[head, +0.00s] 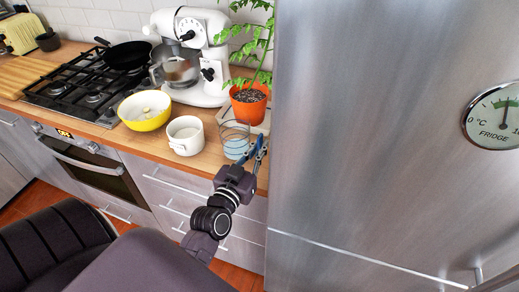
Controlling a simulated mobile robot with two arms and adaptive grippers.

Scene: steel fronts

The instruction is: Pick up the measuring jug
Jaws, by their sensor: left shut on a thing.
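The measuring jug (235,135) is a clear container with blue in its lower part. It stands upright at the front of the wooden counter, left of the fridge. My left gripper (257,148) is at the jug's right side, shut on it. The fingers partly cover that side of the jug. I cannot tell from this view whether the jug's base touches the counter. My right gripper is not in view.
A white pot (185,136) stands close left of the jug, with a yellow bowl (146,120) beyond. A potted plant (249,106) and a stand mixer (205,55) are behind. The fridge (380,130) walls off the right. A pan (127,55) sits on the stove.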

